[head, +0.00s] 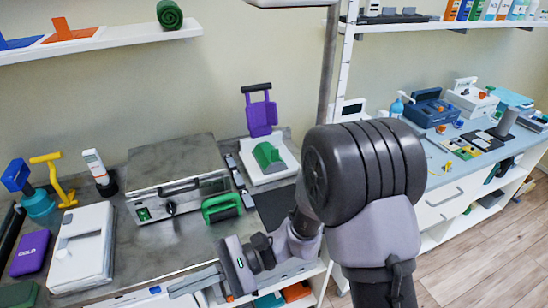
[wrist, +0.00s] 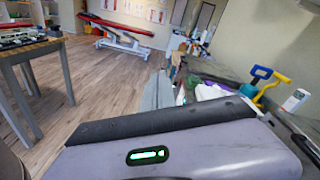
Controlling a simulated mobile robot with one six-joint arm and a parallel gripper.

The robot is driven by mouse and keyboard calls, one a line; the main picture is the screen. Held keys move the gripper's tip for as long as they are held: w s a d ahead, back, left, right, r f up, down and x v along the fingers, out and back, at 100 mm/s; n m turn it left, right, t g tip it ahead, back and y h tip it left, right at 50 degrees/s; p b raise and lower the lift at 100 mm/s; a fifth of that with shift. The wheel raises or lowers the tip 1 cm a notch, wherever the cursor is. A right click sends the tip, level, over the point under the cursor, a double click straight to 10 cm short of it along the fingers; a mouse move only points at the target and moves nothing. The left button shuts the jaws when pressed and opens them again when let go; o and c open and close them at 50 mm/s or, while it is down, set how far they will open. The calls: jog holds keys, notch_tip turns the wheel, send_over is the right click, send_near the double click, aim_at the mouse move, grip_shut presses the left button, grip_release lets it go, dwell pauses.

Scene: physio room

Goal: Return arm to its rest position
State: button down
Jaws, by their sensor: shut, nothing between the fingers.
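My arm reaches in from the lower right of the head view and folds down in front of the counter (head: 185,232). My gripper (head: 192,283) is low at the counter's front edge, with its grey fingers pointing left. The fingers are shut with nothing between them. In the wrist view my gripper (wrist: 158,93) points out over the floor alongside the counter, and a green light shows on its housing. I cannot tell whether the fingers touch the counter edge.
A white shelf (head: 110,41) hangs above. The wrist view shows open wooden floor (wrist: 115,85), a treatment couch (wrist: 118,32) and a table (wrist: 35,50).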

jog(key=s+d+r+n+t+h, duration=0.1)
jog(key=d+r+t+h, duration=0.2)
jog(key=d, duration=0.6)
jog(key=d+r+n+t+h, duration=0.1)
jog(key=d+r+t+h, duration=0.2)
jog(key=d+t+h, duration=0.3)
jog(key=s+d+r+n+t+h, duration=0.1)
jog(key=d+r+t+h, duration=0.2)
jog(key=d, duration=0.9)
jog(key=shift+s+t+h, duration=0.3)
jog(key=shift+t+h, duration=0.4)
